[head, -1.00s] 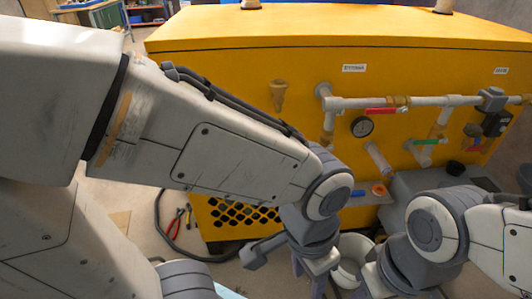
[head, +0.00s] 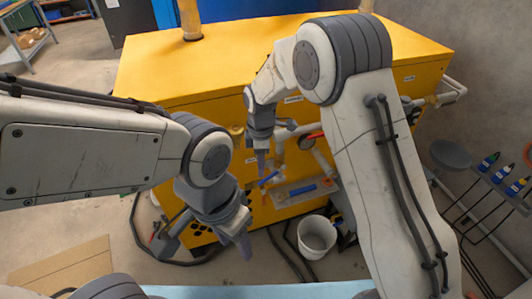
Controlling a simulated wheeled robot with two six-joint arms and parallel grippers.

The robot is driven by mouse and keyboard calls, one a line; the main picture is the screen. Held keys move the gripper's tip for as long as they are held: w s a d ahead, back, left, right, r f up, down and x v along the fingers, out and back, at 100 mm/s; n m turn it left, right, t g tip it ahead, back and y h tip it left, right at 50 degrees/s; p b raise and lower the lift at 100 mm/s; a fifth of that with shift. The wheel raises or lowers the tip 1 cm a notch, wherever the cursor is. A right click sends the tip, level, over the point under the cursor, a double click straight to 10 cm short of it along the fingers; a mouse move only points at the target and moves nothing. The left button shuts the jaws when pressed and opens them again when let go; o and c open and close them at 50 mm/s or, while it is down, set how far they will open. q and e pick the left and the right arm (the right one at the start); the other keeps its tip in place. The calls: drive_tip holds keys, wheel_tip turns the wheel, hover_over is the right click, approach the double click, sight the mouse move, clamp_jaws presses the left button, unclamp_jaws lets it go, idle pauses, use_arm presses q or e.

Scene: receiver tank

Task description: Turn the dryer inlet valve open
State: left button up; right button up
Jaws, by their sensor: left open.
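Several valve fittings and pipes sit on the front of the yellow machine (head: 190,90) in the head view. A red valve handle (head: 313,136) shows beside a round dark gauge (head: 307,143), partly behind my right arm. A blue handle-like part (head: 268,178) shows lower left of it. The labels are too small to read, so I cannot tell which valve is the dryer inlet valve. My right gripper (head: 262,160) points down in front of the machine, left of the red handle; its jaw gap is not visible. My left gripper (head: 238,243) is open and empty, lower left, pointing down, apart from the machine.
A shelf (head: 325,184) on the machine's front carries a blue item and an orange ring. A white bucket (head: 317,236) stands on the floor below. A dark hose (head: 141,240) lies on the floor at left. A round grey stool-like disc (head: 450,153) is at right.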

sight(267, 177)
drive_tip(key=w+d+f+n+p, duration=0.2)
drive_tip(key=w+n+p, duration=0.1)
drive_tip(key=w, duration=0.2)
wheel_tip(267, 177, down, 10)
drive_tip(key=shift+f+p, duration=0.25)
drive_tip(key=shift+p, duration=0.45)
use_arm(q)
wheel_tip(267, 177, up, 7)
drive_tip(key=shift+f, duration=0.2)
use_arm(e)
clamp_jaws()
idle(0.4)
